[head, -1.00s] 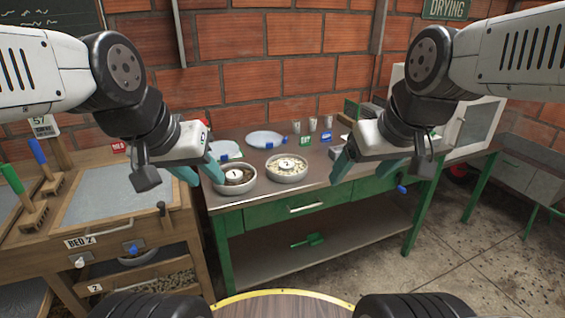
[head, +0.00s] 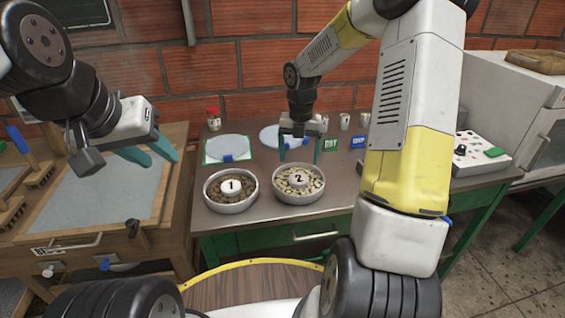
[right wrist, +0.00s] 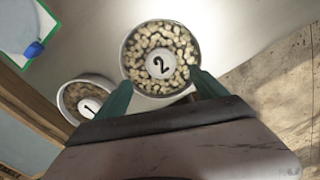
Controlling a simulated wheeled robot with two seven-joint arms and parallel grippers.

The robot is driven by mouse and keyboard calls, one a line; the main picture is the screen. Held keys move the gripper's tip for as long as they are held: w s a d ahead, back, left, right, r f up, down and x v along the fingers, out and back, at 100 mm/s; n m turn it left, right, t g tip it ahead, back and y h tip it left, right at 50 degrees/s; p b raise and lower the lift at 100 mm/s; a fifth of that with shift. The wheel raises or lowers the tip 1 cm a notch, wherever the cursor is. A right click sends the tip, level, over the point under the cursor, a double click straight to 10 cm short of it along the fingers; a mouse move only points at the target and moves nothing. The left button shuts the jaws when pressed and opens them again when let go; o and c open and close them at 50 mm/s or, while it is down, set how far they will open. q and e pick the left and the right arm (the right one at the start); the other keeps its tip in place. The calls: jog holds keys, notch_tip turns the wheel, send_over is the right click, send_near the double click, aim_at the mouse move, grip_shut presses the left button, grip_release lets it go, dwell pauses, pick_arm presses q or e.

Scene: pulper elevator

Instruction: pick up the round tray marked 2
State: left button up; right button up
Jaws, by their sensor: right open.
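The round tray marked 2 (head: 298,199) is a pale metal bowl of cream-coloured beans with a white disc numbered 2, standing on the brown worktop. My right gripper (head: 299,151) is open and points down above the tray's far side, holding nothing. In the right wrist view, the tray (right wrist: 160,97) lies just beyond the open fingers (right wrist: 159,93); whether they touch its rim I cannot tell. My left gripper (head: 148,154) looks open and empty, above the bed unit at left.
The round tray marked 1 (head: 231,208), with darker beans, stands close to the left. Behind are two pale discs (head: 227,147), a red-capped jar (head: 213,121), small cups and green and blue tags. A white control box (head: 480,152) sits at right.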

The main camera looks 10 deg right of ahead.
aim_at(298, 178)
jog(key=shift+w+f, duration=0.1)
jog(key=shift+f, duration=0.35)
notch_tip(298, 178, down, 7)
jog(key=shift+d, duration=0.1)
jog(key=shift+c, duration=0.4)
jog(key=shift+r, duration=0.1)
grip_shut()
